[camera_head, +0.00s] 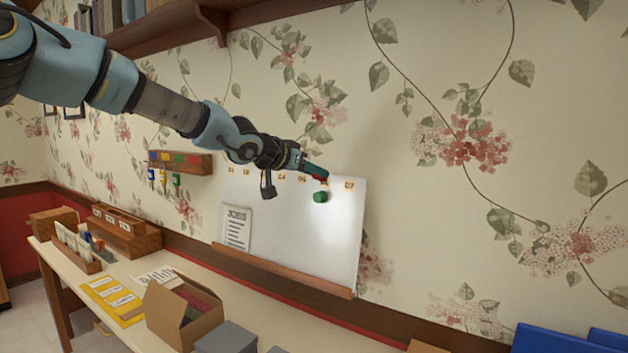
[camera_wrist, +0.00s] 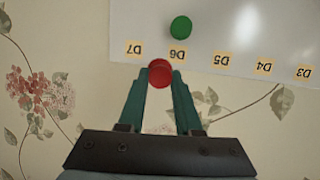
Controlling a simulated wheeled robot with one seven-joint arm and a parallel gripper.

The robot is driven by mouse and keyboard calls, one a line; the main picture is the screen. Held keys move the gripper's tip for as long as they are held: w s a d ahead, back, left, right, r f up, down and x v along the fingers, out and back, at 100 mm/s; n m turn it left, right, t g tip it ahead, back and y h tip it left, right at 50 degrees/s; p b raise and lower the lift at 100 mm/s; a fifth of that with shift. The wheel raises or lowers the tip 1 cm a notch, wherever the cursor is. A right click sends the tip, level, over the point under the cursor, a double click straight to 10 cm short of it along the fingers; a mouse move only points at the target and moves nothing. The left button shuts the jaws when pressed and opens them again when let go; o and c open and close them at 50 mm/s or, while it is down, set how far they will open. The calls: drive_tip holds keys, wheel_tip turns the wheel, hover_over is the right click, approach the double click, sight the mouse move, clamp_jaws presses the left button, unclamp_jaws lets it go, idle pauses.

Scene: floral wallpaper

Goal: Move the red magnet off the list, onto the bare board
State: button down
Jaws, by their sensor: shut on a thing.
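My gripper (camera_wrist: 160,80) is shut on the round red magnet (camera_wrist: 160,71), which sits between its two green fingertips. In the head view my gripper (camera_head: 316,172) is at the top of the white board (camera_head: 300,235), right of its middle. Only a sliver of red shows at its tip there. In the wrist view the magnet overlaps the board's top edge, by labels D7 and D6. Whether it touches the board I cannot tell. The list (camera_head: 237,228), a printed sheet, is at the board's lower left with no red magnet seen on it.
A green magnet (camera_head: 320,197) is on the board just below my gripper; it also shows in the wrist view (camera_wrist: 181,27). The board's middle and lower right are bare. A wooden ledge (camera_head: 280,270) runs below. An open cardboard box (camera_head: 184,312) stands on the table.

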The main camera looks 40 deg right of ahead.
drive_tip(key=s+a+f+n+t+h+b, duration=0.1)
drive_tip(key=a+f+n+b, duration=0.1)
drive_tip(key=f+n, duration=0.45)
drive_tip(key=a+f+n+h+b, duration=0.1)
drive_tip(key=a+f+n+b, duration=0.15)
drive_tip(key=f, duration=0.75)
drive_tip(key=shift+n, duration=0.3)
drive_tip(key=shift+b+x, duration=0.3)
drive_tip(key=shift+x, duration=2.45)
drive_tip(key=shift+w+d, duration=0.25)
drive_tip(key=shift+d, duration=0.05)
drive_tip(key=c, duration=0.5)
unclamp_jaws()
drive_tip(key=shift+o, duration=0.3)
